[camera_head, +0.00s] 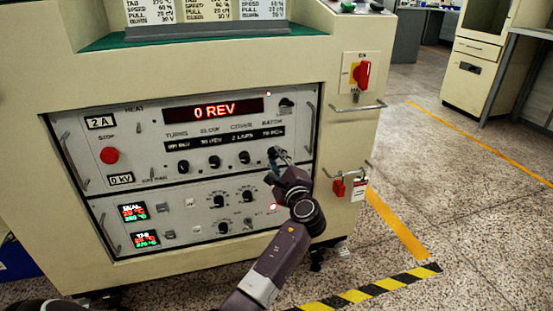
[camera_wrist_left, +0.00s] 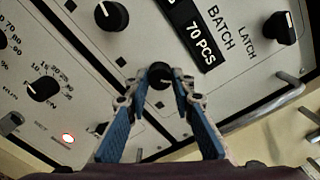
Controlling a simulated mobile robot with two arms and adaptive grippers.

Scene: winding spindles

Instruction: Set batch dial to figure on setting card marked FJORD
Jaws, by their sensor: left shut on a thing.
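My left gripper (camera_head: 277,160) reaches the lower right of the upper panel. In the left wrist view its blue fingers (camera_wrist_left: 160,95) are closed around the black batch dial (camera_wrist_left: 160,73). The batch display reads 70 PCS (camera_wrist_left: 203,42), and it also shows in the head view (camera_head: 270,133). The setting cards stand on top of the machine: a left card (camera_head: 150,10), a middle card (camera_head: 208,10) and a right card (camera_head: 263,9). Their upper parts are cut off, so the name FJORD is not visible. My right gripper is not in view.
Beside the batch dial are the cover dial (camera_head: 244,158) and a latch switch (camera_head: 287,103). The main display reads 0 REV (camera_head: 213,110). A red stop button (camera_head: 109,155) is at the left, a red rotary switch (camera_head: 361,74) at the right. Handles (camera_head: 309,129) stick out beside the panel.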

